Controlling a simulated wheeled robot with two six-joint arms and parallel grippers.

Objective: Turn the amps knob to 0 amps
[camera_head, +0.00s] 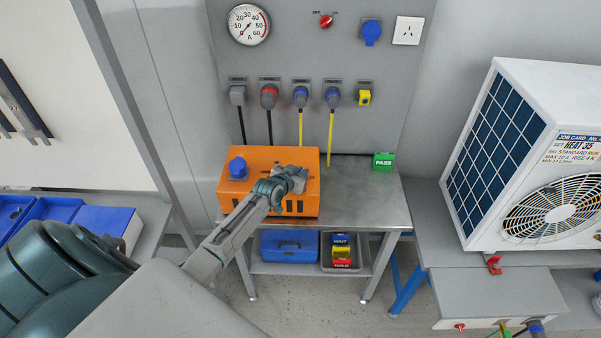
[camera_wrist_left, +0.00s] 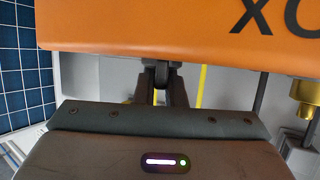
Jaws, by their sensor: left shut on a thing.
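An orange box (camera_head: 262,159) stands on the steel bench in the head view, with a blue round fitting (camera_head: 238,168) on its top left. My left gripper (camera_head: 292,180) is at the right part of the box. In the left wrist view its fingers (camera_wrist_left: 161,85) are shut on a small dark thing (camera_wrist_left: 161,72), beside the orange face (camera_wrist_left: 140,22) with dark letters. I take the dark thing to be the knob; its markings and setting are hidden. A round gauge marked A (camera_head: 248,24) hangs on the wall panel, its needle low on the left. My right gripper is out of view.
Several plugs with cables hang on the panel behind the box. A green PASS block (camera_head: 383,161) sits on the bench (camera_head: 350,205) at the right. A white unit (camera_head: 545,120) stands further right. A blue case (camera_head: 290,247) and a tray of tags lie on the lower shelf.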

